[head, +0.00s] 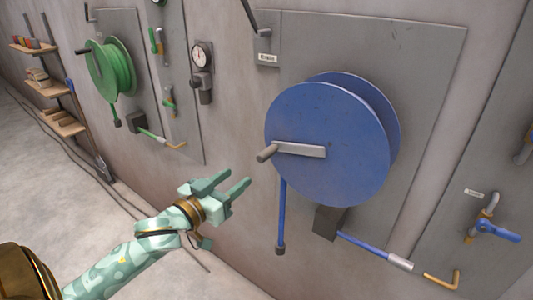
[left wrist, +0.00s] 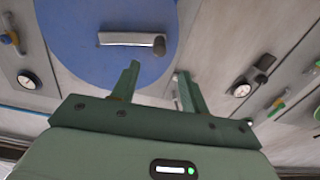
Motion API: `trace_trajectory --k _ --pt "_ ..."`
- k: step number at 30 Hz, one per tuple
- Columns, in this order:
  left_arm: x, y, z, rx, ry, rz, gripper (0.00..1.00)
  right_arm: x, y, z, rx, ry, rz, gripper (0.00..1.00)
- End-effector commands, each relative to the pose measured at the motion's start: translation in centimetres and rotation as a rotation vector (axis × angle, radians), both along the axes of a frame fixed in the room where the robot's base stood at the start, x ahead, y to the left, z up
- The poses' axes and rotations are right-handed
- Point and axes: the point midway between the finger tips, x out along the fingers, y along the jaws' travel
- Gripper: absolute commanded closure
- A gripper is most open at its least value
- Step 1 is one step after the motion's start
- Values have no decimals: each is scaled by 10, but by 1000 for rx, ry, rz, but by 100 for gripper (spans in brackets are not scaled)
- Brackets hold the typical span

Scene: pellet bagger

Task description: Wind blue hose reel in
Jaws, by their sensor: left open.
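The blue hose reel (head: 330,165) is mounted on a grey wall panel in the head view. Its crank (head: 298,150) is a pale metal arm with a brown grip (head: 267,153) at its left end. A short length of blue hose (head: 282,215) hangs below the reel with a dark end. My left gripper (head: 245,182) is open and empty, below and left of the crank grip, apart from it. In the left wrist view, the reel (left wrist: 85,55) and crank (left wrist: 130,39) show beyond the open fingers (left wrist: 160,80). My right gripper is not in view.
A blue-handled valve (head: 497,230) is at the lower right. Wooden shelves (head: 50,85) stand far left.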

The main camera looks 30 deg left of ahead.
Motion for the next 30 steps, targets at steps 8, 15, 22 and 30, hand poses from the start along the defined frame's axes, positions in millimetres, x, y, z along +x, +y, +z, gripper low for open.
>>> trace_trajectory --k 8,15,22,30 --pt "71 -5 2 2 -5 0 55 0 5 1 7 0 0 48" --pt "118 -9 1 3 -2 1 55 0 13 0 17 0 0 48" --pt "136 -11 0 3 -1 0 55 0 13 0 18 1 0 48" --pt "137 -11 0 3 -1 0 58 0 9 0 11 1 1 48"
